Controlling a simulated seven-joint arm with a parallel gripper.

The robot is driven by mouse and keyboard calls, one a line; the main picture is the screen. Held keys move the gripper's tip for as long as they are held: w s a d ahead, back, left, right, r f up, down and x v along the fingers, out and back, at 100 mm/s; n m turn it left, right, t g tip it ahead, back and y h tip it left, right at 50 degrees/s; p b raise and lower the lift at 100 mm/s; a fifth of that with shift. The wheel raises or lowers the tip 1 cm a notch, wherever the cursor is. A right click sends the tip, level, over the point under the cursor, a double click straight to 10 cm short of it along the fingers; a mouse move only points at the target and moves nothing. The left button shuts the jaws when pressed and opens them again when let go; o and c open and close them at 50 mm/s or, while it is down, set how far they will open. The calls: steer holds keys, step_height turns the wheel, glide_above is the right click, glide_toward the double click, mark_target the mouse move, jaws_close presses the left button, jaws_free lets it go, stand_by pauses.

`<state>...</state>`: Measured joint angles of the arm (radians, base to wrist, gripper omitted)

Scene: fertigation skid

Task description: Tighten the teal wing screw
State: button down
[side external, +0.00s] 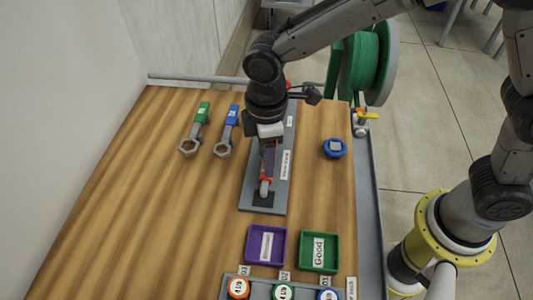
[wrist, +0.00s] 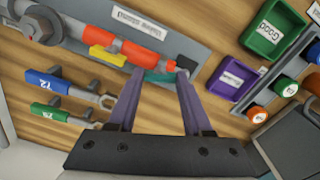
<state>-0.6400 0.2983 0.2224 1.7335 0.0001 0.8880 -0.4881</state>
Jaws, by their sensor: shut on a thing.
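The teal wing screw (wrist: 160,76) shows in the wrist view between my fingertips, beside the right end of a red-orange pipe fitting (wrist: 140,53). My gripper (wrist: 160,72) has its two purple fingers on either side of the screw, shut on it. The fitting lies along a grey mounting plate (wrist: 205,62) and carries a yellow part (wrist: 107,57). In the side view my gripper (side external: 267,170) points down over the near part of the plate (side external: 278,197), and the teal screw is hidden there. I cannot tell how far the screw is turned in.
A green wrench (side external: 201,115) and a blue wrench (side external: 231,118) lie left of the plate. A blue round part (side external: 334,148) lies right. A purple tray (side external: 250,245), a green tray (side external: 335,252) and a rack (side external: 262,284) of round-topped items sit nearer. The table's left side is clear.

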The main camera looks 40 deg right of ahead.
steer(key=shift+r+m, duration=0.15)
steer(key=shift+m, duration=1.75)
steer(key=shift+c, duration=1.6)
jaws_free()
step_height(320, 180, up, 14)
steer(key=shift+w, duration=0.1)
